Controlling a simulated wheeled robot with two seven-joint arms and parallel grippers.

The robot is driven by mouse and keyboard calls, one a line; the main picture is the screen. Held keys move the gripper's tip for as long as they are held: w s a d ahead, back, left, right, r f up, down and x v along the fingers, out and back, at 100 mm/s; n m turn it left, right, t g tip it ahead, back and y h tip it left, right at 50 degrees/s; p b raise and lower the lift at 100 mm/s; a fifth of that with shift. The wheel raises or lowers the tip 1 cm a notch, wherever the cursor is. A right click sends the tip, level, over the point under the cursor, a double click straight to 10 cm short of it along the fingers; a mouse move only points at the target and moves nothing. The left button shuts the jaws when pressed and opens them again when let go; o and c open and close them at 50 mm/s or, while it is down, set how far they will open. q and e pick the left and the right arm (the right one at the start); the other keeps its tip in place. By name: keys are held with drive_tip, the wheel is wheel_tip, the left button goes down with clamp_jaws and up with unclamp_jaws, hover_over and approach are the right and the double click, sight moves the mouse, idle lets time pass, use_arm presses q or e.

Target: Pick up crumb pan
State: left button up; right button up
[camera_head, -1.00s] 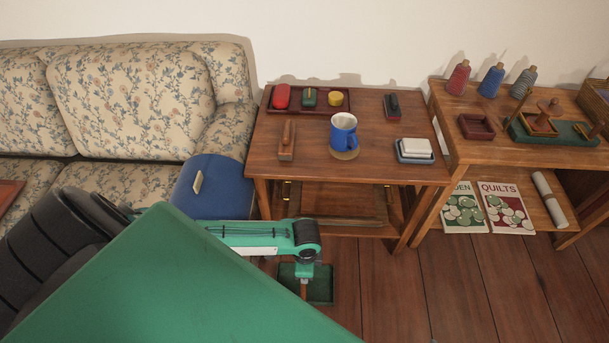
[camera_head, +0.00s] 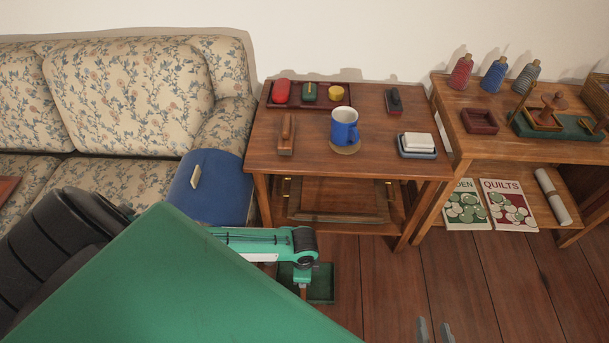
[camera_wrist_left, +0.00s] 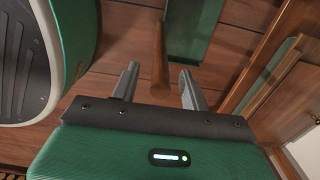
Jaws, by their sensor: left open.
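The crumb pan (camera_head: 322,283) is a dark green, shallow pan on the wooden floor, in front of the small table in the head view. A brown wooden handle (camera_head: 303,290) shows at its left part. In the left wrist view the green pan (camera_wrist_left: 195,25) is at the top. The handle (camera_wrist_left: 159,60) points down between the fingers of my left gripper (camera_wrist_left: 160,80), which is open; I cannot tell if either finger touches it. In the head view my left arm hides part of the pan. My right gripper (camera_head: 434,330) shows only as two fingertips, apart and empty, at the bottom edge.
The small wooden table (camera_head: 370,155) behind the pan holds a blue mug (camera_head: 344,124), a tray and small items. The floor (camera_head: 480,285) to the right is open.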

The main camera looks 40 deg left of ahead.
use_arm(q)
clamp_jaws()
idle(1.4)
